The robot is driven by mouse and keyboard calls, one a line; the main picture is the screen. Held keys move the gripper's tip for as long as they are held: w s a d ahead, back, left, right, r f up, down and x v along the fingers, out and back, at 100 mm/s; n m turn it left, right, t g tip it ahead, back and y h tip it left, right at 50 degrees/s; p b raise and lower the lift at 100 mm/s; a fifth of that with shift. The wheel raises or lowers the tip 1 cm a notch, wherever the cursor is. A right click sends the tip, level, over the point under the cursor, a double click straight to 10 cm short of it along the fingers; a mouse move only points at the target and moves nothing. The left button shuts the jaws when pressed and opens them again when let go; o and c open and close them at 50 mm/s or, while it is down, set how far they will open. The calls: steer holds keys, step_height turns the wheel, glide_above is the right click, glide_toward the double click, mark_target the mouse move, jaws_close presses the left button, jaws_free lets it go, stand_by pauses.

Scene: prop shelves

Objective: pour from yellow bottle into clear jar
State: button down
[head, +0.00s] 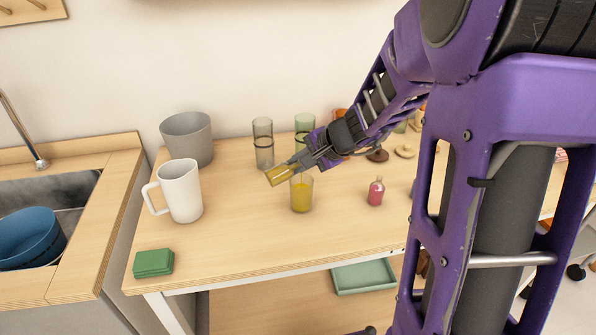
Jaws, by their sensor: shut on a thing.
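My gripper (298,165) is shut on a small yellow bottle (279,175). The bottle is tipped well over, pointing left and slightly down. It is held at about the height of the clear jar's rim in the picture, over or beside its upper left. The clear jar (302,195) stands upright on the wooden table with yellow contents in its lower part. No falling stream shows. The fingertips are small here and partly hide the bottle's right end. I cannot tell whether bottle and jar touch.
A white pitcher (181,191), grey bucket (188,138) and green block (153,263) are to the left. Tall glasses (263,143) stand behind. A pink bottle (376,191) is to the right. The table (240,240) is clear in front. A sink with a blue bowl (30,237) is far left.

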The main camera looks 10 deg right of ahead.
steer(key=shift+a+r+n+h, duration=0.1)
steer(key=shift+r+n+h, duration=0.3)
steer(key=shift+r+h, duration=0.25)
steer(key=shift+f+b, duration=0.35)
steer(key=shift+b, duration=0.9)
steer(key=shift+r+h+p, duration=0.35)
steer(key=shift+r+p, duration=0.35)
steer(key=shift+p, duration=0.3)
steer(key=shift+r+n+t+h+p, duration=0.3)
steer(key=shift+n+t+h+p, duration=0.2)
steer(key=shift+h+p, duration=0.4)
